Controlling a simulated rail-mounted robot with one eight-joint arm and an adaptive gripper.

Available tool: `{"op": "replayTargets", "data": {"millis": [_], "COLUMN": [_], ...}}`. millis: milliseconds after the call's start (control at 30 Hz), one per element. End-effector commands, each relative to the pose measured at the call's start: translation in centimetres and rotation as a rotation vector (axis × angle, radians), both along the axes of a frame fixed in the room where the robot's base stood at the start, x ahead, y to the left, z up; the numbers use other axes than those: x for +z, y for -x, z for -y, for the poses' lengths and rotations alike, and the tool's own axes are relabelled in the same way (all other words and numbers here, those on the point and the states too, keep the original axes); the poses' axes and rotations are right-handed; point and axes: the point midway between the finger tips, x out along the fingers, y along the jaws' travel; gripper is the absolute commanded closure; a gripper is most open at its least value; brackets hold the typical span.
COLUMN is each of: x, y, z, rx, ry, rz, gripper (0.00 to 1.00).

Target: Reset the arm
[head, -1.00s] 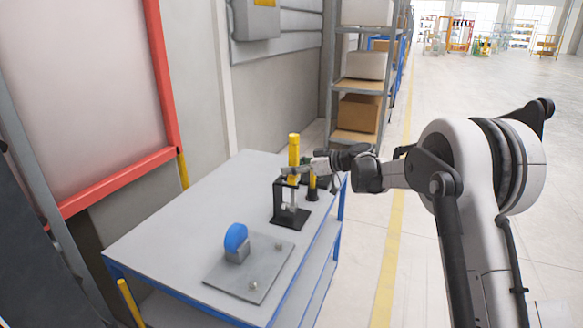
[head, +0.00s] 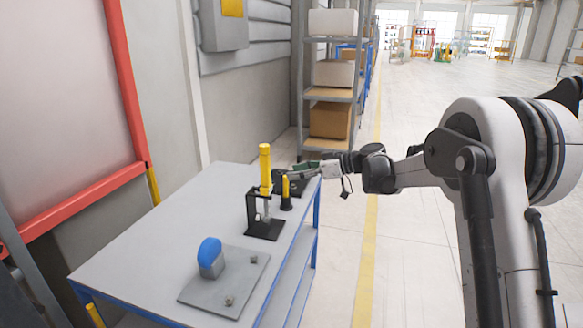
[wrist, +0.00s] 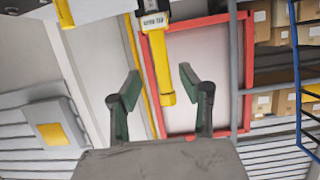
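My gripper (head: 296,172) is open and empty in the head view, just right of a tall yellow cylinder (head: 265,162) and apart from it. The cylinder stands upright in a black stand (head: 265,231) on the table. In the wrist view, the two green-padded fingers of my gripper (wrist: 159,88) are spread wide. The yellow cylinder (wrist: 162,60) shows between them in the picture, with a white label band near the top edge, and the view looks upside down. Nothing touches the pads.
The grey table (head: 150,235) also holds a short yellow-and-black piece (head: 286,196), and a grey plate (head: 228,283) with a blue-topped block (head: 209,253). A red frame (head: 70,205) stands at left. Shelving (head: 330,90) rises behind.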

Motion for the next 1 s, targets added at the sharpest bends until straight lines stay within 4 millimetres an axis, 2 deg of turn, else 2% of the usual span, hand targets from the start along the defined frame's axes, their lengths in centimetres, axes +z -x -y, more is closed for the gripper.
{"op": "replayTargets", "data": {"millis": [167,367,700,1000], "x": [1.6,3.8,6.0,6.3], "y": [2.2,6.5,15.1,23.5], "z": [0.8,2.6,6.3,10.2], "rx": [-0.044,-0.146,-0.355,-0.563], "ry": [0.048,0.137,0.268,0.36], "rz": [-0.062,-0.177,-0.342,-0.448], "gripper": [0.61,0.61,0.61,0.61]}}
